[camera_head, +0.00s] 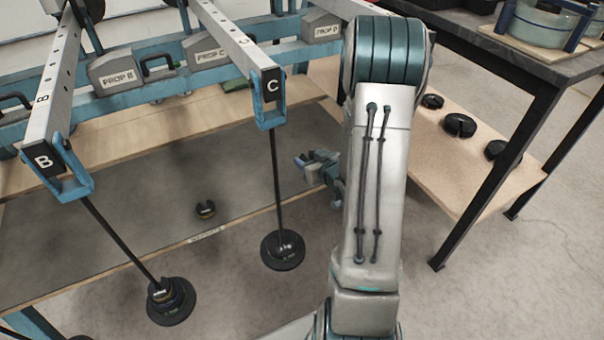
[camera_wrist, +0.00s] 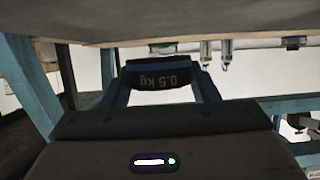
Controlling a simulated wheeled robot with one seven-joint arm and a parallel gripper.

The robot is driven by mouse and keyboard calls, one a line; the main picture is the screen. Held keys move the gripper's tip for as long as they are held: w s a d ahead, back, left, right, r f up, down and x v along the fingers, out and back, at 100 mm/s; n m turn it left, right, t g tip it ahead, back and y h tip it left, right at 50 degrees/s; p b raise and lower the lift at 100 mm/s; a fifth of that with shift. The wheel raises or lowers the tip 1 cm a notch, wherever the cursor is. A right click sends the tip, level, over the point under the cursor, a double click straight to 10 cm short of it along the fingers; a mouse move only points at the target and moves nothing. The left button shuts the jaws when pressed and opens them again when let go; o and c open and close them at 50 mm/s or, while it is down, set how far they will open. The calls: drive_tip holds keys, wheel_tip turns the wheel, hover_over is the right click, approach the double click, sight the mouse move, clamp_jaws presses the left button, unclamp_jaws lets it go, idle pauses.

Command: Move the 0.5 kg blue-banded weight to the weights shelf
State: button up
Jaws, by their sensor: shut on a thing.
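My gripper (camera_wrist: 165,68) is shut on a dark weight (camera_wrist: 163,79) in the wrist view, with a finger on each side. In the head view my gripper (camera_head: 316,163) is partly hidden by my arm, near the right end of a grey-topped shelf (camera_head: 120,215). The shelf's front edge carries a small label (camera_head: 206,235) that seems to read "WEIGHTS". I cannot tell whether the held weight touches anything.
A small dark weight (camera_head: 205,209) sits on the grey shelf. Rods hang from levers B and C with a weight stack (camera_head: 171,302) and a disc (camera_head: 283,250) in front of it. A wooden lower shelf (camera_head: 455,175) at right holds black weights (camera_head: 460,125).

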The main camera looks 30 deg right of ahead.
drive_tip(key=shift+w+a+f, duration=0.8)
drive_tip(key=shift+w+f, duration=0.05)
drive_tip(key=shift+w, duration=0.25)
wheel_tip(320, 180, down, 4)
drive_tip(key=shift+f+b, duration=0.1)
drive_tip(key=shift+b, duration=1)
drive_tip(key=o, duration=1.1)
drive_tip(key=shift+c, duration=0.2)
drive_tip(key=o, duration=0.4)
